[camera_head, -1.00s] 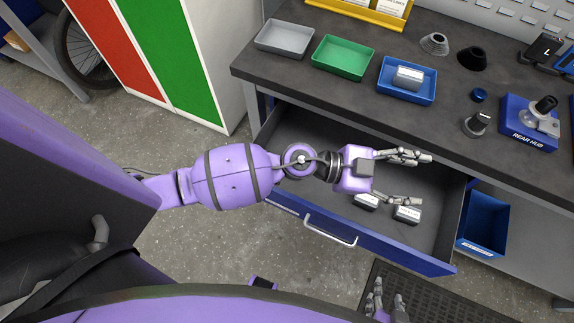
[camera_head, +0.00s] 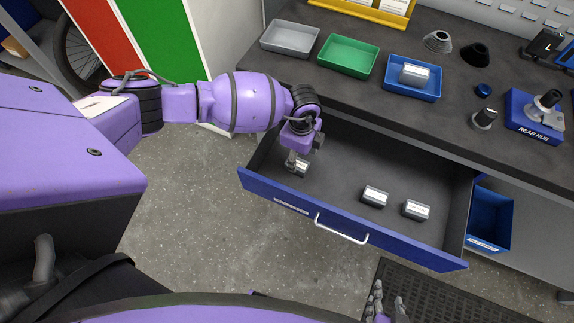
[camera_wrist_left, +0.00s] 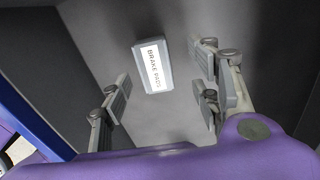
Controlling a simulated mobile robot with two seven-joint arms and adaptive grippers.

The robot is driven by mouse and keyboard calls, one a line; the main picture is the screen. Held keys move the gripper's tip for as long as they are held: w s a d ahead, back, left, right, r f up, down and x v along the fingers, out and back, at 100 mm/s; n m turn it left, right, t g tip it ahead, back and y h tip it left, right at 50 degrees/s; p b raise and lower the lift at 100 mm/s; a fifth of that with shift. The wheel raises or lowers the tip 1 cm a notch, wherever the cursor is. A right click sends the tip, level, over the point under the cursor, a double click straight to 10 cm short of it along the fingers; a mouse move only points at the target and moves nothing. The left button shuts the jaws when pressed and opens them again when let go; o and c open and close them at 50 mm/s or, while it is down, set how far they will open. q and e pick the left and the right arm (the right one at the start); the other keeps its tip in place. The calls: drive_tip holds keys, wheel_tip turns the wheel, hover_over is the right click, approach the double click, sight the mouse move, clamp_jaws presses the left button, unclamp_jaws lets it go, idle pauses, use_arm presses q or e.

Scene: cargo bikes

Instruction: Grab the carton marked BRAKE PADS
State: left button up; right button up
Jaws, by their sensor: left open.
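The carton marked BRAKE PADS (camera_wrist_left: 152,66) is a small grey box with a white label, lying on the drawer floor. In the head view this carton (camera_head: 301,168) is at the drawer's left end, partly hidden by my left gripper (camera_head: 297,158). In the left wrist view the open left gripper (camera_wrist_left: 166,92) has its fingers on either side of the picture, with the carton beyond the fingertips and between their lines, apparently untouched. My right gripper (camera_head: 388,300) is low at the bottom edge, its fingers apart and empty.
The open blue-fronted drawer (camera_head: 345,235) also holds two similar cartons (camera_head: 375,196) (camera_head: 416,209) to the right. The workbench above carries a grey tray (camera_head: 290,38), a green tray (camera_head: 348,55) and a blue tray (camera_head: 413,90) with a carton.

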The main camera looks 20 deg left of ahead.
use_arm(q)
drive_tip(key=f, duration=0.4)
drive_tip(key=shift+s+a, duration=0.1)
drive_tip(key=shift+s, duration=0.2)
drive_tip(key=c, duration=1.3)
